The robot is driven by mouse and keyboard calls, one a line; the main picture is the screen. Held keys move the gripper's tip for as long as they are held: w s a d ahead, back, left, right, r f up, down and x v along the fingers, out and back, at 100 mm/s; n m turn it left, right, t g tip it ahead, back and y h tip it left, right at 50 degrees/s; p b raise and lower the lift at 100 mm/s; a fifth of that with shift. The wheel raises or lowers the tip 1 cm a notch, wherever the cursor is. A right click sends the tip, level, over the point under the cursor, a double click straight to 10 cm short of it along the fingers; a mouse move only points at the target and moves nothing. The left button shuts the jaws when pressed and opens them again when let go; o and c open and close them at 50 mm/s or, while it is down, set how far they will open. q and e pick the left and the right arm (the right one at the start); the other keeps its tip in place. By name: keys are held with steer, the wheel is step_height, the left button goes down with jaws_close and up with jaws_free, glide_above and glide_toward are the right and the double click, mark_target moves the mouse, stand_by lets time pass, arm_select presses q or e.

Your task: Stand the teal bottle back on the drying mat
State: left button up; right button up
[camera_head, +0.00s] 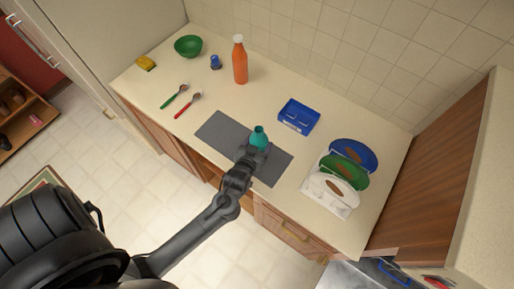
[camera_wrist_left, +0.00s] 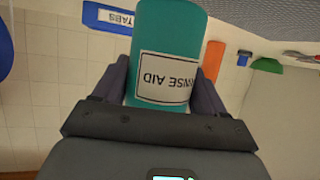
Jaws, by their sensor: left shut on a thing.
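The teal bottle (camera_head: 259,137) is upright over the grey drying mat (camera_head: 221,130), near the mat's middle. My left gripper (camera_head: 252,152) is shut on it from the near side. In the left wrist view, which is upside down, the teal bottle (camera_wrist_left: 168,45) sits between both fingers of my left gripper (camera_wrist_left: 165,85), with its white "RINSE AID" label showing. The grey mat also shows in the left wrist view (camera_wrist_left: 275,18). The bottle's lower end is hidden or cut off, so I cannot tell whether it touches the mat. My right gripper is not in view.
A blue tabs box (camera_head: 299,117) stands behind the mat. A rack (camera_head: 325,195) with several plates is on the right. Counter between is clear.

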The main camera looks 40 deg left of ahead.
arm_select(q)
steer(key=shift+f, duration=1.55)
steer(key=shift+f, duration=0.1)
steer(key=o, duration=1.7)
steer(key=s+d+r+m+g+h, duration=0.1)
steer(key=s+d+r+m+g, duration=0.1)
steer(key=s, duration=0.4)
steer(key=s+d+r+m+g+h, duration=0.2)
steer(key=s+d+r+g, duration=0.1)
steer(key=s, duration=0.4)
steer(key=s+d+r+m+g+h, duration=0.2)
steer(key=s+r+g, duration=0.1)
steer(key=s, duration=0.3)
steer(key=shift+s+d+r+g, duration=0.2)
steer(key=shift+s+g, duration=0.15)
steer(key=shift+g, duration=0.15)
